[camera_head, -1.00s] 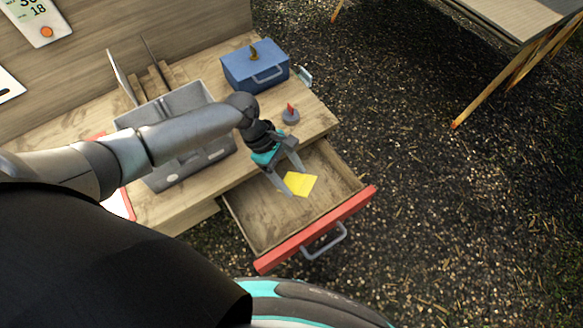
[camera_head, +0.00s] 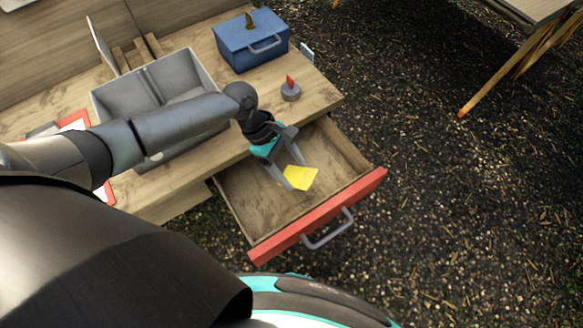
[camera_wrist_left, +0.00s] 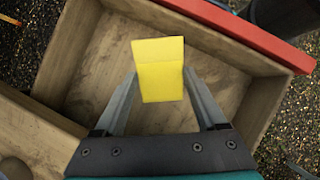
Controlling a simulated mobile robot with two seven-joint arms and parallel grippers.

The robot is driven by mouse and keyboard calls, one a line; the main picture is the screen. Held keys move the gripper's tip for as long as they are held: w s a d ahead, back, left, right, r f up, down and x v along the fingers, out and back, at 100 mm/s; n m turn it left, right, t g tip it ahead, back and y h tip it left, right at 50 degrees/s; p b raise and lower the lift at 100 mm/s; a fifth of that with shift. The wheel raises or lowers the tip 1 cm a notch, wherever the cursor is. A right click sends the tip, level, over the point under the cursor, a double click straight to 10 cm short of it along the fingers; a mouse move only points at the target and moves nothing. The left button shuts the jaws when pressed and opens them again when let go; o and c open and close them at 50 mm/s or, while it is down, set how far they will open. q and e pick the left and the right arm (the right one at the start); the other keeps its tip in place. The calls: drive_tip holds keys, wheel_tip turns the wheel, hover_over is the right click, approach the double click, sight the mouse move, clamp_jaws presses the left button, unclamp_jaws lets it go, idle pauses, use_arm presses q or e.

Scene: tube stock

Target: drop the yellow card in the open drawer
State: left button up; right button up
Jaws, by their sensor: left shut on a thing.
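The yellow card (camera_head: 301,178) is held between the fingertips of my left gripper (camera_head: 292,176), over the inside of the open drawer (camera_head: 240,205). In the left wrist view the card (camera_wrist_left: 160,75) has a fold or crease across it, and the fingertips of the left gripper (camera_wrist_left: 160,78) meet its two side edges. The wooden drawer (camera_wrist_left: 85,95) lies beyond it, with its red front (camera_wrist_left: 225,27) at the top. How high the card is above the drawer floor is hard to tell. My right gripper is not in view.
On the wooden desk (camera_head: 180,183) stand a grey divided bin (camera_head: 110,108), a blue box with a handle (camera_head: 248,48) and a small grey round piece with a red top (camera_head: 290,91). The drawer's red front (camera_head: 320,216) has a grey handle (camera_head: 330,232).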

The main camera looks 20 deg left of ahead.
use_arm(q)
drive_tip(key=shift+f, duration=0.35)
drive_tip(key=o, duration=1.2)
drive_tip(key=shift+o, duration=0.2)
drive_tip(key=shift+r, duration=0.1)
drive_tip(key=p+v, duration=0.3)
drive_tip(key=v, duration=1.2)
